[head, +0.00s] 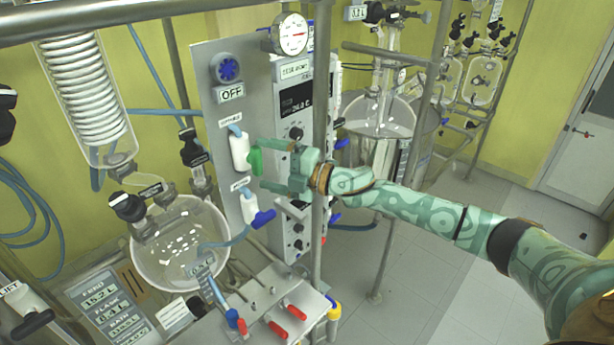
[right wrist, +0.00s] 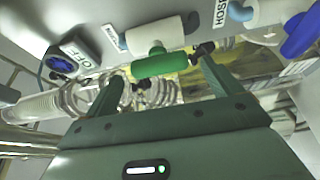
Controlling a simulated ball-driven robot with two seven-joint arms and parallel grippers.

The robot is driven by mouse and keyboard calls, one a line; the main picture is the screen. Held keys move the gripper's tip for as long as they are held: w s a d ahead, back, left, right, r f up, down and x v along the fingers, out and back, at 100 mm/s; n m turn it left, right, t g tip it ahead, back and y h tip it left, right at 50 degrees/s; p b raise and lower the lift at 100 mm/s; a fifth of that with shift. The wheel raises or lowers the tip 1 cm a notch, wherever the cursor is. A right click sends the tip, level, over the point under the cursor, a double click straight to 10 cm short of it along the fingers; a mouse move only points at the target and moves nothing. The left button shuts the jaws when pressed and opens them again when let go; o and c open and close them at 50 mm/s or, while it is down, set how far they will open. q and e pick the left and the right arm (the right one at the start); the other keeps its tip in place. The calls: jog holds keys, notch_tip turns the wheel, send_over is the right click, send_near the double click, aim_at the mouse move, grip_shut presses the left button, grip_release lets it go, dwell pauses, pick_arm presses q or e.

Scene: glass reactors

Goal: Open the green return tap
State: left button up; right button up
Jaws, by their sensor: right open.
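The green tap handle (head: 255,162) sits on a white valve body (head: 239,152) on the grey panel. In the right wrist view the handle (right wrist: 160,66) lies roughly parallel to the white body (right wrist: 155,36), joined by a short green stem. My right gripper (head: 261,165) is open, one finger above and one below the handle in the head view. In the right wrist view the handle lies ahead, between the two spread fingertips (right wrist: 162,70), with gaps on both sides. I cannot tell how far the tips reach past it. My left gripper is not in view.
A blue tap (head: 263,218) sits just below on the same panel (head: 212,100). A steel post (head: 320,90) stands close by my right wrist. A glass vessel (head: 180,245) is at lower left, and a bench with red-handled valves (head: 278,328) is below.

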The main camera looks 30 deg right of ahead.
jog(key=b+v, duration=0.4)
jog(key=v, duration=0.8)
jog(key=shift+s+d, duration=0.1)
jog(key=shift+d, duration=0.1)
